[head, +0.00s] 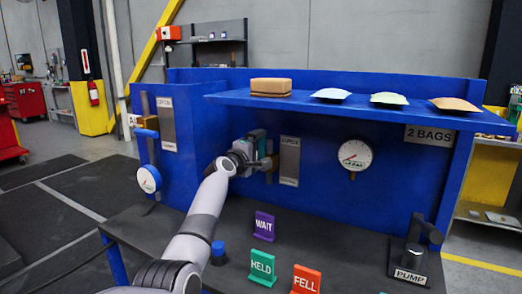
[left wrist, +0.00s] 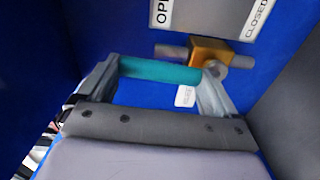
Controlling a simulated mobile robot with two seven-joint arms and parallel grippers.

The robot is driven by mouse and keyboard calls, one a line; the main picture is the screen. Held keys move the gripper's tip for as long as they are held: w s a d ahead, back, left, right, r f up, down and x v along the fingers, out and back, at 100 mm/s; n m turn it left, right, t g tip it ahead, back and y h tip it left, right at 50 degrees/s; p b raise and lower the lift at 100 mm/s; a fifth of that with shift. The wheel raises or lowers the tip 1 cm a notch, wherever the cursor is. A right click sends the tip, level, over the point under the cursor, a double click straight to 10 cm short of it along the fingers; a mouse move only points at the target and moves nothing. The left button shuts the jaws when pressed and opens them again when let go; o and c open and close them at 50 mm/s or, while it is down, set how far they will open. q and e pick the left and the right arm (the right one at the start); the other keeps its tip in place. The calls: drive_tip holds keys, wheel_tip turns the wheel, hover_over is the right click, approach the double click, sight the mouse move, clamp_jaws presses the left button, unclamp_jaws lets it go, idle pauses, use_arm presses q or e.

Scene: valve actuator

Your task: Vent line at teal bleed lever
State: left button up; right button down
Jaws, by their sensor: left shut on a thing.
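The teal bleed lever (left wrist: 160,72) lies crosswise between the fingers of my left gripper (left wrist: 155,85) in the left wrist view. The lever meets a brass valve body (left wrist: 208,50) on a grey pipe, below a plate (left wrist: 210,12) marked OPEN and CLOSED. In the head view my left gripper (head: 250,152) is shut on the lever at the blue panel, left of the plate (head: 289,161). The gripper hides most of the lever there. My right gripper is not in view.
A round gauge (head: 355,155) is on the panel to the right. A shelf (head: 330,104) with a brown block and several bags overhangs the panel. Cards WAIT (head: 264,226), HELD (head: 263,267) and FELL (head: 306,279) stand on the dark bench. A pump (head: 411,262) is at right.

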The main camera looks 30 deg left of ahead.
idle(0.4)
use_arm(q)
drive_tip(key=o, duration=1.2)
drive_tip(key=shift+c, duration=0.2)
drive_tip(key=s, duration=0.7)
drive_tip(key=shift+d+p, duration=0.2)
drive_tip(key=shift+p, duration=0.1)
